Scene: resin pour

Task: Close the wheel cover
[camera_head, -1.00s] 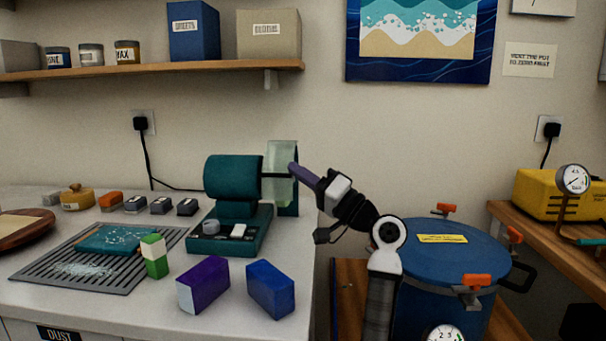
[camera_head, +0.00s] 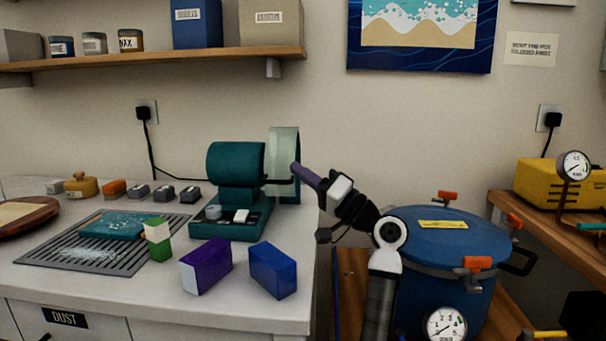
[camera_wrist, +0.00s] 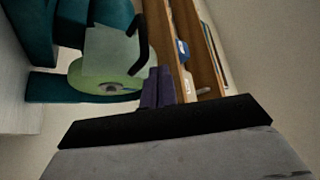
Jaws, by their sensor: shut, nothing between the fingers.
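The teal polishing machine (camera_head: 236,163) stands at the right end of the counter. Its pale green, translucent wheel cover (camera_head: 284,146) stands upright at the machine's right side. In the wrist view the pale cover (camera_wrist: 112,50) shows with a dark curved handle (camera_wrist: 140,45), and the round face of the wheel (camera_wrist: 105,82) is exposed beside it. The handle shows in the head view as a dark bar (camera_head: 279,181). My gripper (camera_head: 295,168) is shut and empty, its purple fingers (camera_wrist: 157,90) close to the cover and handle. I cannot tell whether they touch.
A purple block (camera_head: 207,267) and a blue block (camera_head: 273,270) stand on the counter in front of the machine. A green and white block (camera_head: 158,240) is by the slatted grille (camera_head: 65,250). The blue pressure pot (camera_head: 440,245) stands right of the counter, near my arm.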

